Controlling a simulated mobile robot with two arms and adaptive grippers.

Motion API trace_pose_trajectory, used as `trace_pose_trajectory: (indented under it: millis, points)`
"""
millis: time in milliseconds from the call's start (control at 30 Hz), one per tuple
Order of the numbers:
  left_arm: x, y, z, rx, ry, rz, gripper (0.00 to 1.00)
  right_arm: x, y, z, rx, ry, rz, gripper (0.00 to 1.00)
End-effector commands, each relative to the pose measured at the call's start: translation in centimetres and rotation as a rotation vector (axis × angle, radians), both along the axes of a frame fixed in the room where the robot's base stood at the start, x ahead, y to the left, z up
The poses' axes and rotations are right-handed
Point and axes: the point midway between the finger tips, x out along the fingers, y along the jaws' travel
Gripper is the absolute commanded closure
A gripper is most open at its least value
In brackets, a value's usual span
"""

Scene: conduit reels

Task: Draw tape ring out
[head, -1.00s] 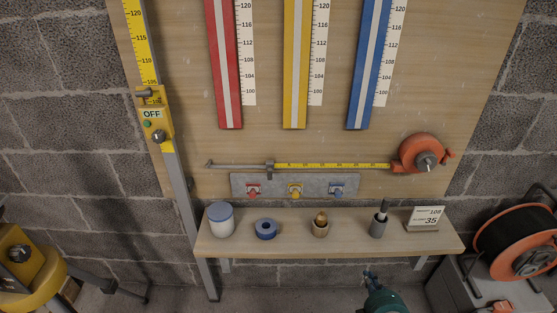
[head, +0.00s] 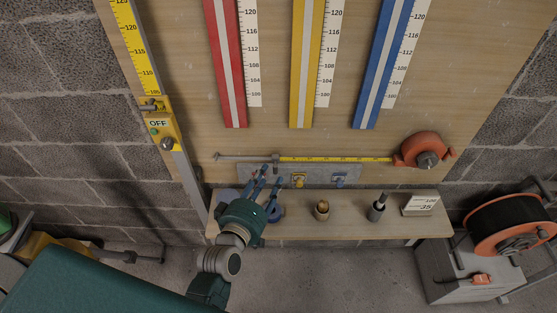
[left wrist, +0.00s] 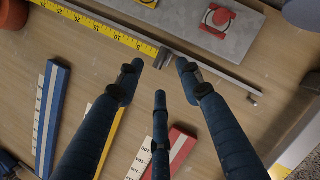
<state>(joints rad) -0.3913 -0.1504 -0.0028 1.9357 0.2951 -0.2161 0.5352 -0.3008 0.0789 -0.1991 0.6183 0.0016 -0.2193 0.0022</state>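The orange tape case (head: 424,150) is on the board at the right. Its yellow tape (head: 335,159) runs left to a dark grey ring (head: 276,163), and a thin grey rod (head: 235,156) continues left. My left gripper (head: 264,172) is just below and left of the ring in the head view. In the left wrist view, my left gripper (left wrist: 160,72) has its fingers spread, with the ring (left wrist: 163,57) between and beyond two fingertips. I see no clear contact. My right gripper is not in view.
A grey plate (head: 318,175) with coloured knobs lies close below the tape. The shelf (head: 350,226) below holds a blue roll (head: 275,213), a wooden piece (head: 322,209), a dark cup (head: 377,208) and a sign (head: 421,204). A cable reel (head: 512,230) stands at right.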

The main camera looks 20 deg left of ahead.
Motion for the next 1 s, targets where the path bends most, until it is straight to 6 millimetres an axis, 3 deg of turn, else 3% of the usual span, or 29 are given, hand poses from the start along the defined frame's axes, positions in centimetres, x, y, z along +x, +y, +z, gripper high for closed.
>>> trace_pose_trajectory:
  millis: [200,400,800,1000]
  points:
    - [4.3,-0.2,-0.9,0.001,-0.002,-0.001,0.63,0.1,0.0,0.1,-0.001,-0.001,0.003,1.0]
    - [6.8,-0.3,-1.5,0.001,0.0,0.0,0.63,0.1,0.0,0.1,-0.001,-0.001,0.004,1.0]
    - [7.5,-0.3,-1.8,0.002,0.001,-0.001,0.63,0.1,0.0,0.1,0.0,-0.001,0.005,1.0]
    - [7.5,-0.3,-1.8,0.003,0.001,-0.001,1.0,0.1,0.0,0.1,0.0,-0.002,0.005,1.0]
